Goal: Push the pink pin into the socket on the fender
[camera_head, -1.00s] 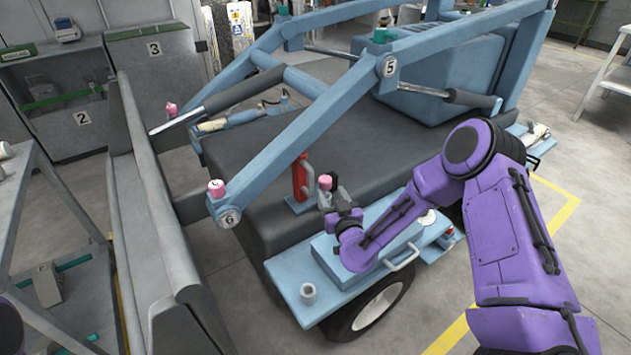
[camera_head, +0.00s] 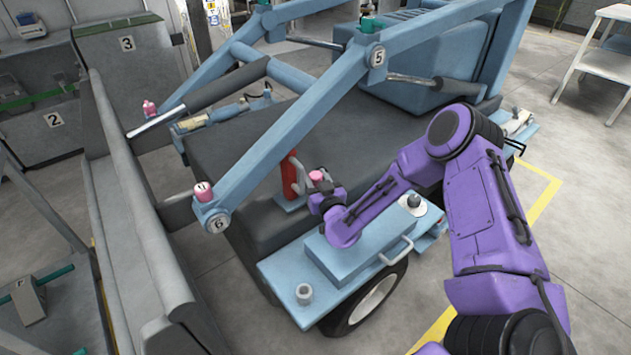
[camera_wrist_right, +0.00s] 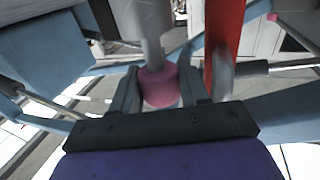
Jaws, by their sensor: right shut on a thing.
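The pink pin (camera_head: 316,176) is in my right gripper (camera_head: 319,188), above the blue fender and just right of the red cylinder. In the right wrist view, the pin's pink head (camera_wrist_right: 159,88) sits between the two fingers of my right gripper (camera_wrist_right: 160,92), and a grey shaft (camera_wrist_right: 141,20) extends from it. The blue fender (camera_head: 283,273) carries a grey hollow socket (camera_head: 304,293) at its front left corner. The pin is apart from this socket, farther back. The pin's far end is hidden in the head view. My left gripper is out of view.
The red cylinder (camera_head: 289,174) stands close left of my right gripper. A blue box with a handle (camera_head: 350,250) lies on the fender below my arm. A blue lift arm (camera_head: 290,130) slopes overhead, with another pink pin (camera_head: 203,191) at its lower end.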

